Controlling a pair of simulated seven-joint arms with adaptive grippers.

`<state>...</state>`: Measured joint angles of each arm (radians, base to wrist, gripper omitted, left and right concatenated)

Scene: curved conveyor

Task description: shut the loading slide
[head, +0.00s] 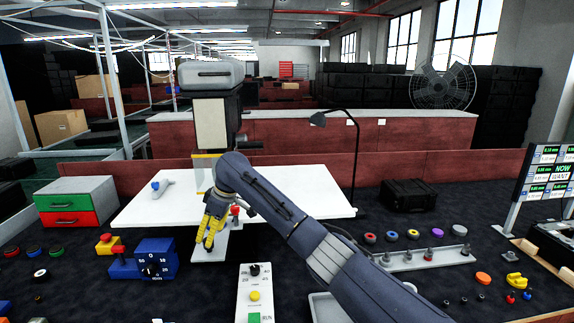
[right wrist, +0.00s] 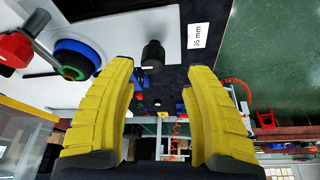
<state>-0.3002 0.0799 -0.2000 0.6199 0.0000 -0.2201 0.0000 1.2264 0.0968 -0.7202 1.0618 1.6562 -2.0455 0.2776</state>
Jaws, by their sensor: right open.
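A white plate that looks like the loading slide (head: 208,254) sticks out from the front edge of the white worktop (head: 290,190), below the machine head (head: 213,122). My right gripper (head: 209,240) is over this plate, fingers pointing down, open and empty. In the right wrist view the yellow fingers (right wrist: 160,85) are spread apart. A black cylindrical knob (right wrist: 153,53) shows beyond the gap between them, and I cannot tell if anything touches it. The gripper hides part of the plate. My left gripper is not in view.
A red knob (head: 235,211) stands beside the gripper. A green and red drawer box (head: 77,201) and a blue dial box (head: 155,258) are at left. A control panel (head: 255,295) is in front; a grey strip with knobs (head: 428,257) lies at right.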

